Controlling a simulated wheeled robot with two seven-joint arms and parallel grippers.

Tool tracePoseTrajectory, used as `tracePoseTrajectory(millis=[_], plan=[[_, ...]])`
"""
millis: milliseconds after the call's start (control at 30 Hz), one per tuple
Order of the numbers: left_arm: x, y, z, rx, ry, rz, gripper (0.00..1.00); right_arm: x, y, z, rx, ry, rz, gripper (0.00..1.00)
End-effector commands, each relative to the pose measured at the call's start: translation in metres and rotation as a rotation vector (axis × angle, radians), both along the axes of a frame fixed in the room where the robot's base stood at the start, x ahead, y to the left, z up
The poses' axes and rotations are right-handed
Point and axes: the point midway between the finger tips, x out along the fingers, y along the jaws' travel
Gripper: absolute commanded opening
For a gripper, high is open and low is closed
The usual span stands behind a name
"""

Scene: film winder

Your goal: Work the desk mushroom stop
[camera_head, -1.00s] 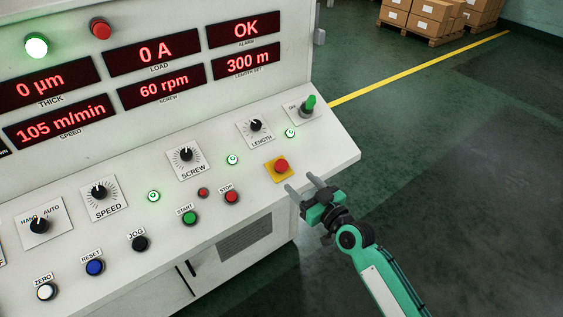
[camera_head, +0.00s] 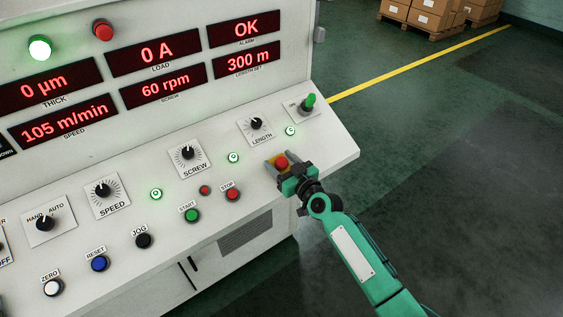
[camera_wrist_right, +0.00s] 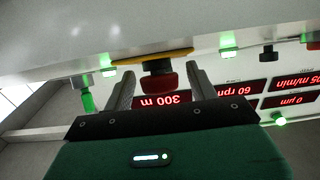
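The mushroom stop (camera_head: 281,161) is a red button on a yellow plate (camera_head: 270,163) on the sloped desk, right of the STOP button. In the right wrist view the red mushroom head (camera_wrist_right: 160,82) hangs below its yellow plate (camera_wrist_right: 152,57), between the two fingers. My right gripper (camera_head: 283,162) is open, with one finger on each side of the head; in the right wrist view the gripper (camera_wrist_right: 160,85) shows gaps between the fingers and the red head. The gripper's body hides part of the plate in the head view. My left gripper is not in view.
Near the stop are the LENGTH knob (camera_head: 256,123), a green-handled switch (camera_head: 309,101), the STOP button (camera_head: 233,194) and START button (camera_head: 192,215). Displays stand on the upright panel behind. The desk's right edge is close; open floor lies beyond.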

Motion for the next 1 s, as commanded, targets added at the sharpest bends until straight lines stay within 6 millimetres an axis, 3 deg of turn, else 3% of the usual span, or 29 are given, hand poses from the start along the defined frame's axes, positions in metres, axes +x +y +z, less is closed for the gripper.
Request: tracePoseTrajectory(millis=[33, 300, 600, 900, 933, 1000], plan=[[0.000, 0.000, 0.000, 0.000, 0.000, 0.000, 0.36, 0.000, 0.000, 0.000, 0.000, 0.000, 0.000, 0.50], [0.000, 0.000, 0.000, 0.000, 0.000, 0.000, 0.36, 0.000, 0.000, 0.000, 0.000, 0.000, 0.000, 0.00], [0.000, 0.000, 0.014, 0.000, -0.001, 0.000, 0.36, -0.006, -0.005, 0.019, -0.002, -0.002, 0.001, 0.00], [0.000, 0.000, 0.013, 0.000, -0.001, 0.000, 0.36, -0.007, -0.006, 0.020, 0.002, -0.003, -0.001, 0.00], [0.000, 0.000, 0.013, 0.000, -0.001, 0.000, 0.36, -0.007, -0.006, 0.020, 0.002, -0.003, -0.001, 0.43], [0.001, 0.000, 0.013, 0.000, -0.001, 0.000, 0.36, -0.007, -0.006, 0.020, 0.002, -0.003, -0.001, 0.57]])
